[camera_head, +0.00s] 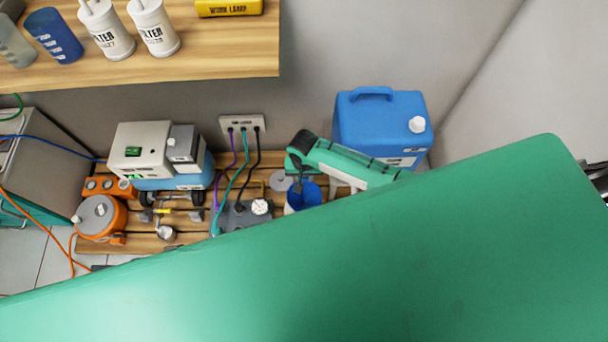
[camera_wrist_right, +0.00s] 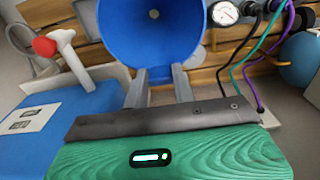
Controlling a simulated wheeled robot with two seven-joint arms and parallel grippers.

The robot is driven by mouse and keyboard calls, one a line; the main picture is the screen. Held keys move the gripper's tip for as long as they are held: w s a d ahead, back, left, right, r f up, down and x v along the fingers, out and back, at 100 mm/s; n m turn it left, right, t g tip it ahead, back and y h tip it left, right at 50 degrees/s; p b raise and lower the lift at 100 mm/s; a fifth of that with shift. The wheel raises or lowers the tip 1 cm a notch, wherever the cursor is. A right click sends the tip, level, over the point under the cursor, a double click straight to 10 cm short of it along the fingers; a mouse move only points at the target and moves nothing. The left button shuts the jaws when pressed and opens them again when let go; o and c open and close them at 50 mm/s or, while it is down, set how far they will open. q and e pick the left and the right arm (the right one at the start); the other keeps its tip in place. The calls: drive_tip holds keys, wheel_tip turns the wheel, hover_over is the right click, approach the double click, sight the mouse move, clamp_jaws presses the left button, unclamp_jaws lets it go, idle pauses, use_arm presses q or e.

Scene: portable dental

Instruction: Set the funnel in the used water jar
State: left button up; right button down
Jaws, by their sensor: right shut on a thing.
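The blue funnel (camera_head: 305,194) is in my right gripper (camera_head: 299,181), low in front of the wall by the slatted wooden bench. In the right wrist view the funnel (camera_wrist_right: 152,48) shows its wide blue bowl and a small hole, with both fingers (camera_wrist_right: 159,88) shut at its near rim. I cannot tell whether the funnel touches anything below it. I cannot make out the used water jar for certain; the funnel, my arm and a large green surface hide the area beneath. My left gripper is not in view.
A blue canister (camera_head: 381,127) stands just right of my right gripper. A grey block with hoses (camera_head: 240,215) stands close on its left. An orange vessel (camera_head: 101,217) and a grey-white machine (camera_head: 140,150) are farther left. A wooden shelf (camera_head: 225,55) hangs above.

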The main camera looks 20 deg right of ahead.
sight(304, 182)
drive_tip(key=shift+f+b, duration=1.5)
drive_tip(key=shift+f, duration=1.8)
drive_tip(key=shift+f+b, duration=0.3)
drive_tip(key=shift+f, duration=0.4)
drive_tip(key=c, duration=1.1)
unclamp_jaws()
drive_tip(key=shift+o, duration=0.2)
